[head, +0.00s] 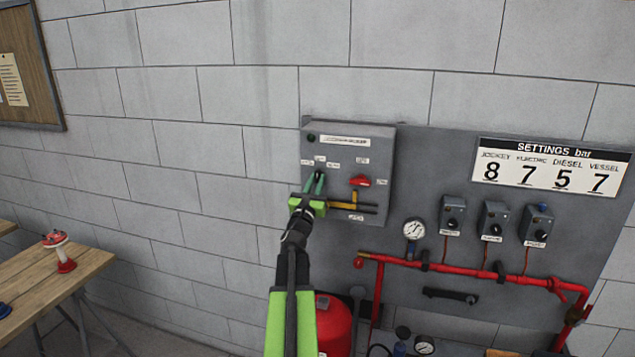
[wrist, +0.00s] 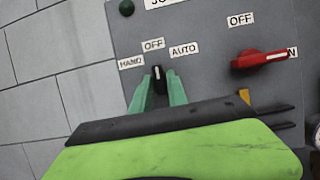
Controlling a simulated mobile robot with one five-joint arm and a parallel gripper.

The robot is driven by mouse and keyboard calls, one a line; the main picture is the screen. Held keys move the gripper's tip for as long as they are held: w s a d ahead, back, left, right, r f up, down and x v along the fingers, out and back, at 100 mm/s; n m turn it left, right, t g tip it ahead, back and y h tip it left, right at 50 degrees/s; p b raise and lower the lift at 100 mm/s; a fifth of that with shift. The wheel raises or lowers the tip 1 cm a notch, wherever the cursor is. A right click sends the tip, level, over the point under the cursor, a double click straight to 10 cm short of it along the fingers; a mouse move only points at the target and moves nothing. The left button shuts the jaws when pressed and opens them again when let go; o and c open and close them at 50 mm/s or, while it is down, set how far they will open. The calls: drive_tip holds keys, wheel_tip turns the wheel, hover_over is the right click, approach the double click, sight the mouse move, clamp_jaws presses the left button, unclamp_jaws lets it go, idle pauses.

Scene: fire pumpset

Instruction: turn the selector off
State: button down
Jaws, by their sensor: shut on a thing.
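The selector (wrist: 157,73) is a small black knob with a white line, on the grey control box (head: 343,146). The labels HAND, OFF and AUTO are set in an arc above it, and its white line points up, roughly at OFF. My gripper (head: 315,184) is shut on the selector, with one teal finger on each side of it in the wrist view. The knob's lower part is hidden between the fingers. In the head view the fingers hide most of it.
A red rotary handle (wrist: 259,60) with OFF and ON labels is to the right of the selector. A yellow and black part (head: 354,203) lies just below right. Gauges, small switch boxes (head: 452,214) and red pipes (head: 450,269) are further right. A wooden bench (head: 45,277) stands at left.

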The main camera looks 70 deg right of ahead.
drive_tip(key=c, duration=1.4)
unclamp_jaws()
drive_tip(key=shift+c, duration=0.2)
drive_tip(key=shift+a, duration=0.1)
